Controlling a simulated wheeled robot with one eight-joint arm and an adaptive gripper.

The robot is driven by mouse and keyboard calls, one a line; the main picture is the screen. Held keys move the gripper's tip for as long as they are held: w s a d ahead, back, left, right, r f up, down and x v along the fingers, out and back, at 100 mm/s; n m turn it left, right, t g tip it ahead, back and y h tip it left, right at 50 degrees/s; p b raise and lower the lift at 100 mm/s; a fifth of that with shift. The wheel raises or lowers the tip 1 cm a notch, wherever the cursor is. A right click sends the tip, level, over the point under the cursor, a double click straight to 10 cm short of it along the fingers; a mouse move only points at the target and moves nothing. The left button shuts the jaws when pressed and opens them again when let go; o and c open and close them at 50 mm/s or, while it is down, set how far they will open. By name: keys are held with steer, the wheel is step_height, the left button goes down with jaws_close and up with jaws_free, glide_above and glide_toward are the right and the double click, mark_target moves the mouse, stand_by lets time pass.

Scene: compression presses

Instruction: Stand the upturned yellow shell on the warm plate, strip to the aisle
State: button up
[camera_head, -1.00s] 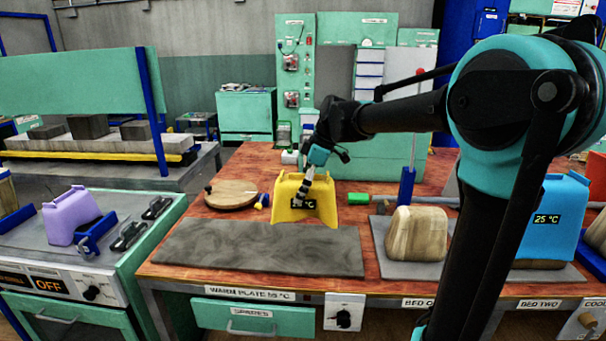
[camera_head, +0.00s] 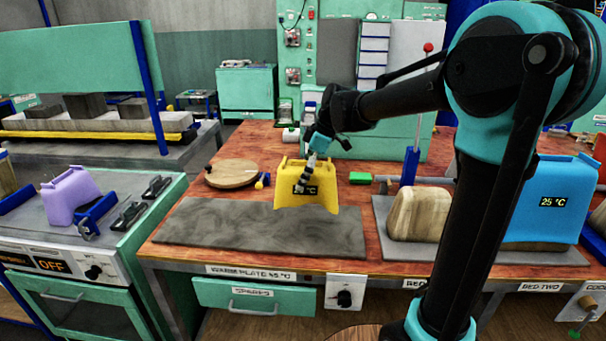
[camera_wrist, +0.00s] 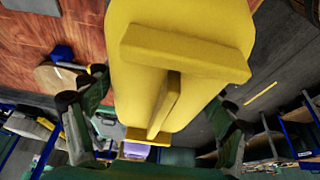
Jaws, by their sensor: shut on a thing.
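The yellow shell (camera_head: 322,190) stands narrow end up in the head view, with its dark °C strip facing me. My gripper (camera_head: 303,184) reaches down to it from the upper right and is shut on it. The shell's lower edge overlaps the back edge of the grey warm plate (camera_head: 225,232); I cannot tell whether it touches or hangs just above. In the wrist view the shell (camera_wrist: 180,85) fills the middle, with a finger on each side, and hides where they grip. The warm plate's front and left are bare.
A round wooden board (camera_head: 232,174) lies left of the shell, and a green block (camera_head: 359,178) right of it. A wooden form (camera_head: 420,214) and a blue shell (camera_head: 548,215) stand on the beds to the right. A purple shell (camera_head: 70,197) sits on the left cabinet.

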mark_target(320, 166)
stand_by(0.3)
step_height(320, 166, down, 7)
stand_by(0.8)
steer(key=shift+f, duration=0.65)
stand_by(0.5)
steer(key=o, duration=1.5)
steer(key=shift+d+r, duration=0.1)
steer(key=v, duration=1.1)
steer(key=shift+d+r, duration=0.1)
steer(key=shift+r, duration=0.3)
